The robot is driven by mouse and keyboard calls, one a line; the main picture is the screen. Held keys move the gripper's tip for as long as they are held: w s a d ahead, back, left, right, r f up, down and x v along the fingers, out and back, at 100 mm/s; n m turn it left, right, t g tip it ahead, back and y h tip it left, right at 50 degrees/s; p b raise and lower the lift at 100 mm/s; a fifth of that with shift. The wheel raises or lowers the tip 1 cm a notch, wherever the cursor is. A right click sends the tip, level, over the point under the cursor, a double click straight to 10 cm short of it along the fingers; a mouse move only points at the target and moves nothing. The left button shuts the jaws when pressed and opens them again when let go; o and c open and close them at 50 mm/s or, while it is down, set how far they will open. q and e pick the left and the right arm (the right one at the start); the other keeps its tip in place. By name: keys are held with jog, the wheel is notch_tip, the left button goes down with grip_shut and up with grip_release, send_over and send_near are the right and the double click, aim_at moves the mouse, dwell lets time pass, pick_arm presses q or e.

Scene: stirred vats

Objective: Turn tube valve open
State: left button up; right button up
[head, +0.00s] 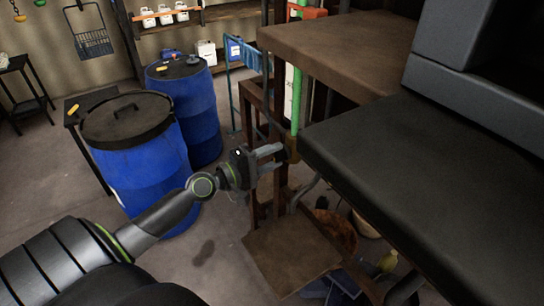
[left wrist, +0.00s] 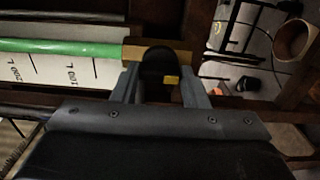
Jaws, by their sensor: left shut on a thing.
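A green tube (head: 302,95) runs upright beside a white scale in the head view. It lies across the left wrist view (left wrist: 60,46), where the scale (left wrist: 75,72) has litre marks. At its lower end is a brass-coloured valve body (left wrist: 131,52), partly hidden by my gripper. A dark valve handle (left wrist: 157,68) with a small yellow mark sits between the fingers of my left gripper (left wrist: 160,88). My left gripper (head: 282,158) is shut on this handle; the handle is hard to make out in the head view. My right gripper is not in view.
Two blue drums (head: 140,160) (head: 186,100) stand to the left of the gripper. A brown tabletop (head: 335,45) and a dark slab (head: 430,160) overhang on the right. A brown board (head: 300,255) lies below the gripper. Open floor shows at the lower left.

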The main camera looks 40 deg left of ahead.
pick_arm(q)
jog(key=o, duration=1)
jog(key=shift+s, duration=0.1)
jog(key=shift+b+v, duration=2.35)
jog(key=shift+v, duration=6.35)
